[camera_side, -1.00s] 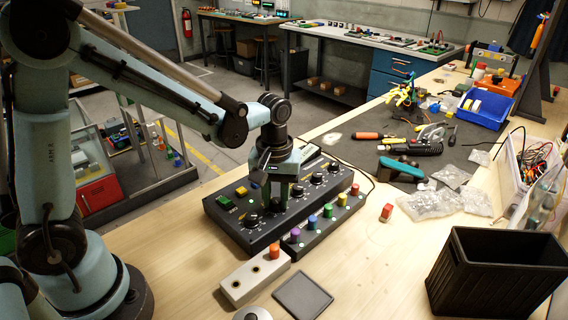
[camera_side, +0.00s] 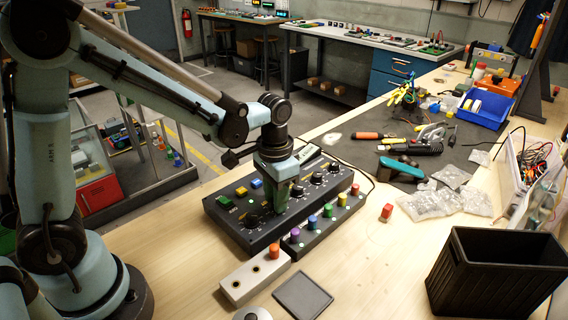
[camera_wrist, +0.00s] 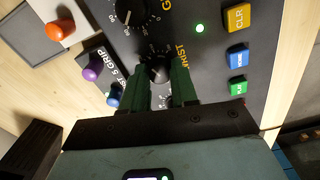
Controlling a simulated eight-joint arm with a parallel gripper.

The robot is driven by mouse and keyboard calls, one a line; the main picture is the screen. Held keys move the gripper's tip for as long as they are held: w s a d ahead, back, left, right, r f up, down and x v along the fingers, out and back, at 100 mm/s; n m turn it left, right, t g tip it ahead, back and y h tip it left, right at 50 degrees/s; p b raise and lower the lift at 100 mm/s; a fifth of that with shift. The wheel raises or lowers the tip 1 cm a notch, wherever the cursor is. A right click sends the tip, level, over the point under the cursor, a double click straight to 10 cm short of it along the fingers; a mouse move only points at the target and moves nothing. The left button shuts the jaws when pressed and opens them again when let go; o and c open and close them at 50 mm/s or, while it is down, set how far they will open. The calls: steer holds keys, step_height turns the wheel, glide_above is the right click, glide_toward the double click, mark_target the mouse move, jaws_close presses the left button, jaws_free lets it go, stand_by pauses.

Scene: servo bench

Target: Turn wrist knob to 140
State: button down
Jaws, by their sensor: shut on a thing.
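The wrist knob (camera_wrist: 158,71) is a small black dial knob on the black control box (camera_side: 228,232). In the wrist view its yellow label is partly hidden, and the number at its pointer cannot be made out. My gripper (camera_side: 278,213) points down over the box, with its green fingers hiding the knob in the side view. In the wrist view the fingers of my gripper (camera_wrist: 165,82) stand on both sides of the knob and are shut on it.
Another black knob (camera_side: 252,219) sits just left of my fingers, with more knobs to the right. Green, yellow and blue buttons (camera_side: 257,183) line the box's rear. A strip of coloured knobs (camera_side: 328,211) lies in front. A black bin (camera_side: 490,278) stands at right.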

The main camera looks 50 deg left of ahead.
steer(key=shift+m, duration=0.7)
steer(key=c, duration=0.9)
jaws_free()
steer(key=shift+o, duration=0.2)
step_height(320, 180, up, 12)
steer(key=shift+s, duration=0.1)
